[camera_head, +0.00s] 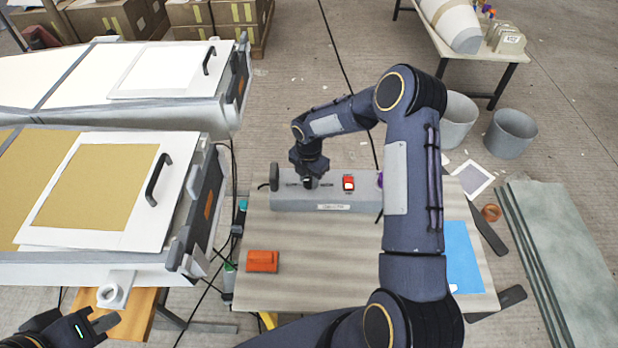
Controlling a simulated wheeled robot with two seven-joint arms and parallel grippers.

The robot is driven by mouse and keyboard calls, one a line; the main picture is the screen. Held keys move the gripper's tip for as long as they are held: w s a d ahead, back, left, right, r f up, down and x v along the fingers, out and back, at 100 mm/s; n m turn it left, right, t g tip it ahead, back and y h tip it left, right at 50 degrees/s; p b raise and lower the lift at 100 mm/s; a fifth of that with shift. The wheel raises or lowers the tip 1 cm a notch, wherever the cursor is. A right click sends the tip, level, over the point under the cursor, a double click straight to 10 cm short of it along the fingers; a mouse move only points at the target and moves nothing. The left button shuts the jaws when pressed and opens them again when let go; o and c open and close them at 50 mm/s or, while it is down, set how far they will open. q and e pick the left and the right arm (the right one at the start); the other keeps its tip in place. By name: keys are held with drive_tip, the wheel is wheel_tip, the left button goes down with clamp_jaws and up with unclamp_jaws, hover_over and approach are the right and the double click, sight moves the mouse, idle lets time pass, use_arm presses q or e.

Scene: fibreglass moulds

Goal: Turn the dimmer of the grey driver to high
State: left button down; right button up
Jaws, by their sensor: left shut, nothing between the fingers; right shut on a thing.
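The grey driver (345,206) is a long grey box at the back of the wood-topped table. A dark slot (326,184) runs left to right along its top, and a red switch (349,183) sits right of the slot. My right gripper (308,184) reaches down onto the slot, about midway along it, and is shut on the dimmer's knob. The knob itself is mostly hidden by the fingers. My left gripper (108,321) is shut and empty at the lower left, near the white moulds and away from the driver.
An orange block (263,261) lies on the table (320,250) at the front left. A blue sheet (461,255) lies at the right. White moulds (100,260) with handled panels stand on the left. My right arm crosses over the table's right part. Cables hang between moulds and table.

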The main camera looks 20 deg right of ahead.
drive_tip(key=m+b, duration=0.2)
drive_tip(key=m, duration=0.1)
drive_tip(key=shift+f+b, duration=0.2)
drive_tip(key=shift+b, duration=0.2)
drive_tip(key=m+b, duration=0.3)
drive_tip(key=m, duration=0.1)
drive_tip(key=shift+m, duration=0.3)
drive_tip(key=m+b, duration=0.2)
drive_tip(key=m, duration=0.2)
drive_tip(key=shift+r+m, duration=0.1)
drive_tip(key=shift+m, duration=0.2)
drive_tip(key=m+b, duration=0.1)
drive_tip(key=m, duration=0.3)
drive_tip(key=m+b, duration=0.1)
drive_tip(key=m, duration=0.4)
drive_tip(key=shift+r, duration=0.1)
drive_tip(key=m, duration=0.4)
drive_tip(key=shift+m+b, duration=0.3)
drive_tip(key=m, duration=0.5)
drive_tip(key=shift+m+p, duration=0.45)
drive_tip(key=shift+m, duration=1.95)
